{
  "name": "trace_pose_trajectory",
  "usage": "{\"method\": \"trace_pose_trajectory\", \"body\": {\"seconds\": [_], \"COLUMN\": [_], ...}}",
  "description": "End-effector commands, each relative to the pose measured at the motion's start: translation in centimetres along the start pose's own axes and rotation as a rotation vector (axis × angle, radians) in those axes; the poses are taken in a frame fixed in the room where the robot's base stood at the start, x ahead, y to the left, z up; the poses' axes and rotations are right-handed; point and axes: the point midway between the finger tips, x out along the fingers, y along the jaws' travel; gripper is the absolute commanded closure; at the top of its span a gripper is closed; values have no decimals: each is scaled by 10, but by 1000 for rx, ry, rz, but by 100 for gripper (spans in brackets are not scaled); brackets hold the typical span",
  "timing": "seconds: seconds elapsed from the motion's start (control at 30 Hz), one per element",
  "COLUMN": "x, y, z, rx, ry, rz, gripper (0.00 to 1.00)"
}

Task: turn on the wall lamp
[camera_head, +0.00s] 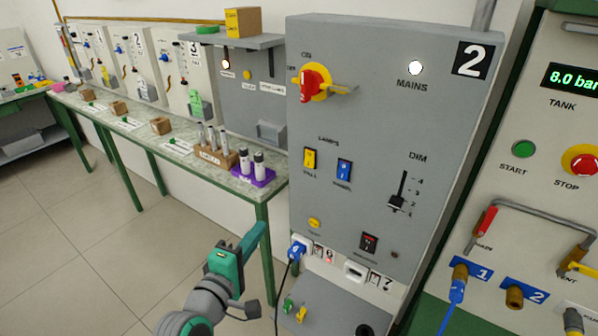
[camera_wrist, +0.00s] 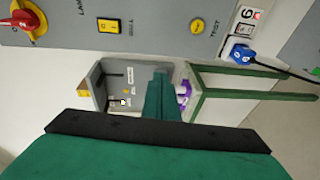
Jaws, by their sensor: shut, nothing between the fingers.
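The grey panel numbered 2 (camera_head: 385,110) carries a "LAMPS" pair of rocker switches. The yellow switch (camera_head: 310,158) on the left has a label that seems to read "WALL". The blue switch (camera_head: 344,170) is to its right, its label too small to read surely. My gripper (camera_head: 261,232) is shut and empty, in front of the table end, left of and below the switches, apart from the panel. In the wrist view my gripper (camera_wrist: 160,80) points away from the camera, and the yellow switch (camera_wrist: 109,26) shows near the top edge. Whether the switch is on is unclear.
The panel also has a red rotary knob (camera_head: 312,83), a lit "MAINS" light (camera_head: 415,68), a "DIM" slider (camera_head: 398,192) and a yellow button (camera_head: 314,223). A blue plug (camera_head: 297,250) with a black cable sits below. A table (camera_head: 215,178) with rod holders stands left.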

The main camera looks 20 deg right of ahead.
Motion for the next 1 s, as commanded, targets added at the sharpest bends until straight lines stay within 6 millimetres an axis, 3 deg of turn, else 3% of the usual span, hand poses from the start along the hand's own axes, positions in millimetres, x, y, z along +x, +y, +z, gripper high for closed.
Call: {"method": "trace_pose_trajectory", "body": {"seconds": [0.03, 0.2, 0.4, 1.0], "x": [1, -3, -13, -10], "y": [23, 75, 110, 117], "z": [0, 8, 15, 20], "rx": [-2, -18, -18, -19], "ry": [-33, -144, -218, -240], "rz": [11, 5, -16, -26], "gripper": [100, 100, 100, 100]}}
